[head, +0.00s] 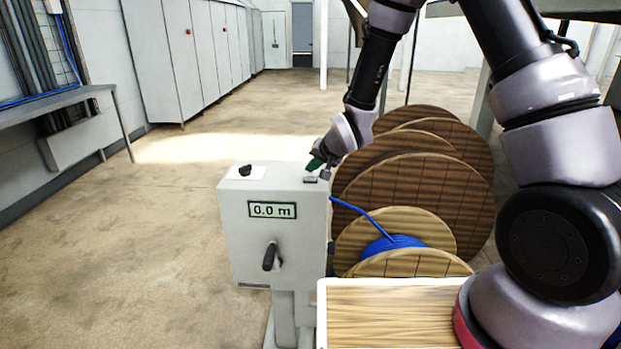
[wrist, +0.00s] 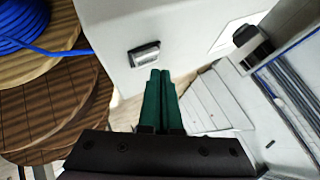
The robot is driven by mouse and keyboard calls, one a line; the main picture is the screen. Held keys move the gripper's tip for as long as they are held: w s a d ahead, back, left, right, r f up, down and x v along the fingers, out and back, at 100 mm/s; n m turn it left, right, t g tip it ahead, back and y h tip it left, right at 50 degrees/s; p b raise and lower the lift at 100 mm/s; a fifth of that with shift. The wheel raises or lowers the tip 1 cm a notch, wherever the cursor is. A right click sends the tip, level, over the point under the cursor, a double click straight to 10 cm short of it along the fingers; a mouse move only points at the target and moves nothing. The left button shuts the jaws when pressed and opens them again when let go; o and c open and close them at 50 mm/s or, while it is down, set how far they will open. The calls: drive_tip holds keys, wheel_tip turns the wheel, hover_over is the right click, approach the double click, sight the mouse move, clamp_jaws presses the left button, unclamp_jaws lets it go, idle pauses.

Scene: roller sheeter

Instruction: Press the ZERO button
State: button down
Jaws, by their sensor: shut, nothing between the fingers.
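A light grey meter box (head: 258,225) stands on a post and its display (head: 272,210) reads 0.0 m. A small grey block (head: 310,179) sits on the box top near its right edge. It also shows in the wrist view (wrist: 144,54), just beyond the fingertips. No ZERO lettering is readable, so I cannot tell if this block is the button. My gripper (head: 315,164) has green fingers, shut together and empty, close above the block in the head view. The fingers also show in the wrist view (wrist: 160,75), and a gap to the block appears there.
A black knob (head: 245,171) is on the left of the box top; a black crank (head: 270,256) is on its front. Wooden cable reels (head: 415,195) stand right of the box, with blue cable (head: 390,245) running to it. Open floor lies left.

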sight(313, 179)
drive_tip(key=shift+r, duration=2.55)
drive_tip(key=shift+d+r, duration=0.1)
drive_tip(key=s+d+r+m+h, duration=0.1)
drive_tip(key=s+d+r, duration=0.2)
drive_tip(key=d+r, duration=0.6)
drive_tip(key=s+d+r+h, duration=0.2)
drive_tip(key=s+d+r, duration=0.2)
drive_tip(key=d+r, duration=0.45)
drive_tip(key=s+d+r, duration=0.4)
drive_tip(key=s, duration=0.5)
drive_tip(key=s+d+r, duration=0.4)
drive_tip(key=s+d, duration=0.1)
drive_tip(key=s, duration=0.5)
drive_tip(key=shift+r+m, duration=0.3)
drive_tip(key=shift+m, duration=0.1)
